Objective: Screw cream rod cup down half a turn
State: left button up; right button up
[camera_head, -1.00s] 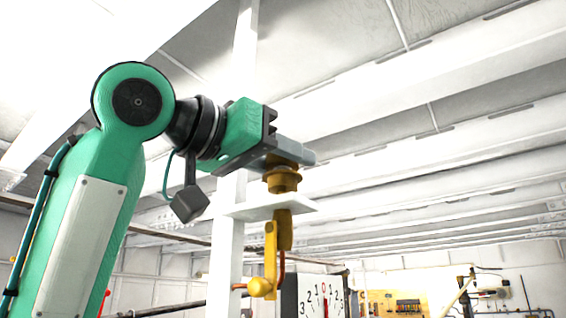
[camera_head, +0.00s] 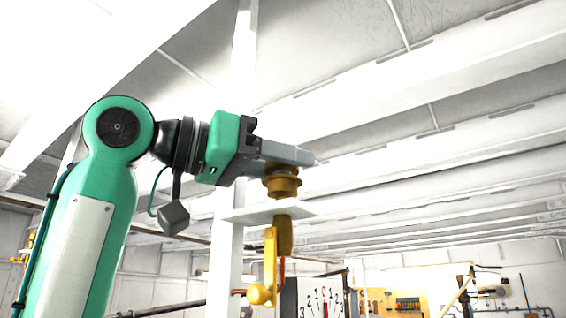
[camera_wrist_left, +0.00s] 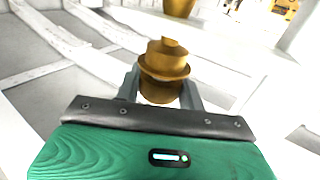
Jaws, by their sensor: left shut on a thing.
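A brass-brown stepped cup (camera_head: 284,182) stands upright just above a white bracket plate (camera_head: 255,214). It looks brown, not cream. My left gripper (camera_head: 290,160) is shut on the cup's upper part, with one grey finger on each side. In the left wrist view, the cup (camera_wrist_left: 164,62) sits between the fingers of my left gripper (camera_wrist_left: 161,92). The fingers hide part of the cup's top in the head view. I cannot tell whether the cup touches the plate. My right gripper is not in view.
Below the plate hang a brass stem (camera_head: 285,236) and a yellow lever (camera_head: 269,262) with a round knob. A white numbered dial (camera_head: 323,298) with a red pointer stands beside them. A white post (camera_head: 236,120) rises behind the gripper. Room to the right of the cup is clear.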

pick_arm(q)
jog(key=o, duration=1)
jog(key=shift+s+a+b, duration=0.2)
jog(key=shift+a+b, duration=0.2)
jog(key=shift+a, duration=0.05)
jog(key=shift+b+v, duration=2.25)
jog(key=shift+v, duration=4.2)
